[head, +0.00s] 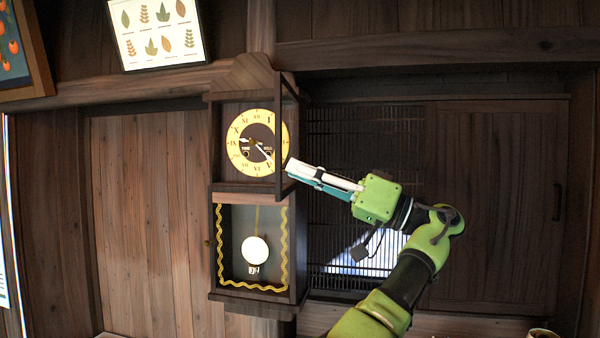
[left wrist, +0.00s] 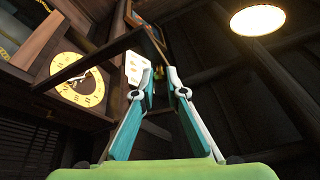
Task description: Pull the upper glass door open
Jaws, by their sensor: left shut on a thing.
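The tall wooden wall clock (head: 214,150) has a yellow dial (head: 238,150) with Roman numerals. Its upper glass door (head: 279,125) stands swung out from the case at the right of the dial, seen nearly edge-on. In the left wrist view, the door's dark frame (left wrist: 92,61) sticks out past the dial (left wrist: 62,75). My left gripper (head: 290,168) reaches in from the lower right and is shut on the lower part of the door's free edge. Its fingertips (left wrist: 160,73) show in the left wrist view; the exact contact is unclear. My right gripper is not in view.
The lower clock case holds a pendulum (head: 255,250) behind a closed front with a wavy gold border. A slatted lattice panel (head: 325,130) and wooden sliding door (head: 500,200) are at the right. A leaf picture (head: 158,30) hangs above left. A round lamp (left wrist: 257,20) glows overhead.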

